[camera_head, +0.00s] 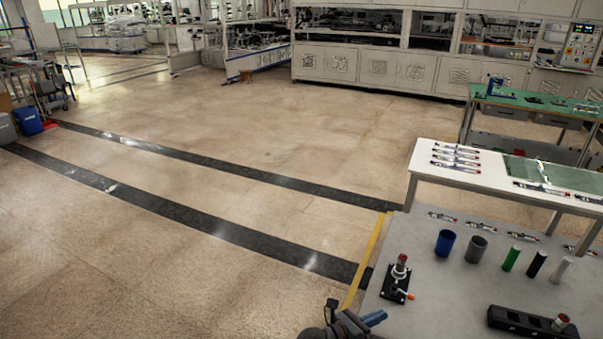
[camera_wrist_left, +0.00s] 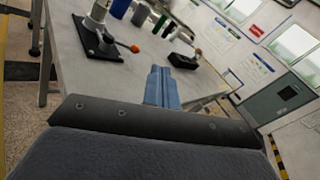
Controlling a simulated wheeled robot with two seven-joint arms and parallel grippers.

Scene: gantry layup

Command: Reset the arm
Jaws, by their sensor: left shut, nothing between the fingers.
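My left gripper (camera_head: 374,318) shows at the bottom of the head view, near the left front corner of the grey table (camera_head: 425,275). In the left wrist view the blue fingers of my left gripper (camera_wrist_left: 162,88) are together, with nothing between them. The fingers point toward the table and touch none of the things on it. My right gripper shows in neither view.
A black clamp fixture (camera_head: 397,292) with an orange-tipped lever stands near the table's left edge. Behind it stand a blue cup (camera_head: 445,242), a grey cup (camera_head: 476,249) and several cylinders. A black holder (camera_head: 520,322) lies at right. Floor (camera_head: 200,250) is open at left.

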